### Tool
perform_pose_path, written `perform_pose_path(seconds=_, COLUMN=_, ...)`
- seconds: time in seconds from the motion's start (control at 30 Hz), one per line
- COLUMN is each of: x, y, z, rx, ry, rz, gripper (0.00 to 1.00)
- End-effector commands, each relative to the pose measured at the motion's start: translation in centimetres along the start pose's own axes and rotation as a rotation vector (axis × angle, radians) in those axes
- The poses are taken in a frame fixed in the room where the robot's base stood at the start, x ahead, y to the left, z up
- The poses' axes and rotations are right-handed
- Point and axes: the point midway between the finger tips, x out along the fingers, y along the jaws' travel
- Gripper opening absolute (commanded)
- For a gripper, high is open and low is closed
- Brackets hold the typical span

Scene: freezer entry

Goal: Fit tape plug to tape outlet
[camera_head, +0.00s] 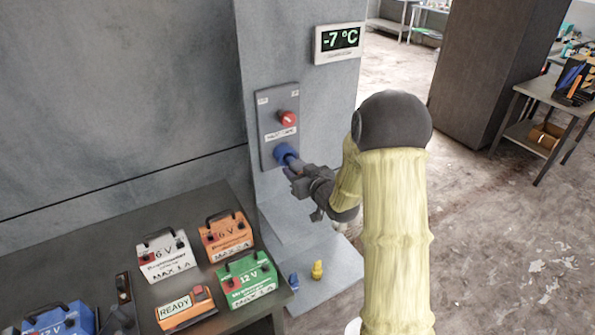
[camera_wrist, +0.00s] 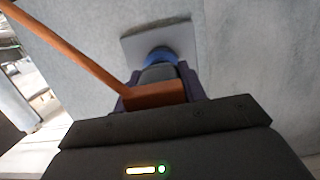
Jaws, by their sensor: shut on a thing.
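The tape outlet (camera_head: 284,154) is a blue round socket low on a grey wall panel. It also shows as a blue ring (camera_wrist: 158,56) in the wrist view. My gripper (camera_head: 299,176) is right at the outlet. In the wrist view its dark fingers (camera_wrist: 158,88) are shut on the tape plug (camera_wrist: 156,95), which has a brown-orange block and a dark grey round body. The plug's front meets the blue ring in line with it; how deep it sits is hidden. An orange-brown cable (camera_wrist: 70,50) runs from the plug to the upper left.
A red knob (camera_head: 288,118) sits above the outlet, and a -7 °C display (camera_head: 340,40) is higher up. A dark table (camera_head: 95,262) at left bears several battery boxes and a READY box (camera_head: 184,308). Small blue and yellow pieces (camera_head: 317,270) stand below the panel. Open floor lies at right.

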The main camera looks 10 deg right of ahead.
Motion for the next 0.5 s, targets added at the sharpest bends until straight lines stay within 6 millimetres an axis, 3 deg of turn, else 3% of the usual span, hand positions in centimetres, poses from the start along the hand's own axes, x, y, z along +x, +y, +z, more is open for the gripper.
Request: perform_pose_path(seconds=0.5, x=0.75, y=-0.13, z=-0.17, rx=-0.001, ry=0.001, rz=-0.002, gripper=0.14)
